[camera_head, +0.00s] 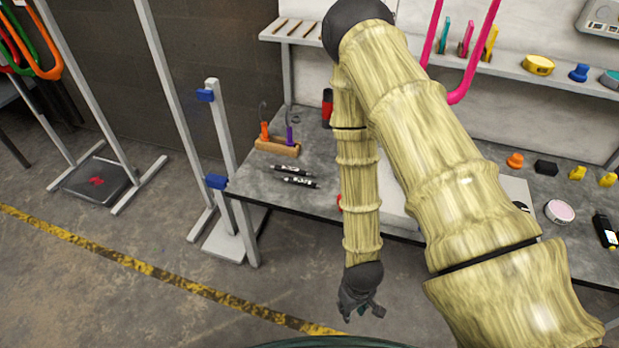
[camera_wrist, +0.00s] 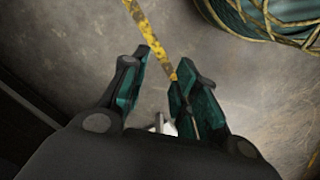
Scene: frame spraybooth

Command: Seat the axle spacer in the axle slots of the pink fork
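The pink fork (camera_head: 458,98) shows at the top of the head view, a U shape with its bend low, in front of the back wall shelf. Its upper ends are cut off by the frame, so I cannot see its axle slots. I cannot make out the axle spacer in either view. My gripper (camera_head: 364,305) hangs low in front of the workbench, over the floor. In the wrist view my gripper (camera_wrist: 162,75) has its two fingers apart with floor showing between them. A small pale thing (camera_wrist: 159,123) shows near the finger bases; I cannot tell what it is.
The grey workbench (camera_head: 270,195) bears a wooden block (camera_head: 278,148) with tools, black markers (camera_head: 293,176) and several small coloured items on the right. A white post stand (camera_head: 225,150) with blue clamps stands left of it. The floor around the yellow-black tape (camera_head: 130,262) is clear.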

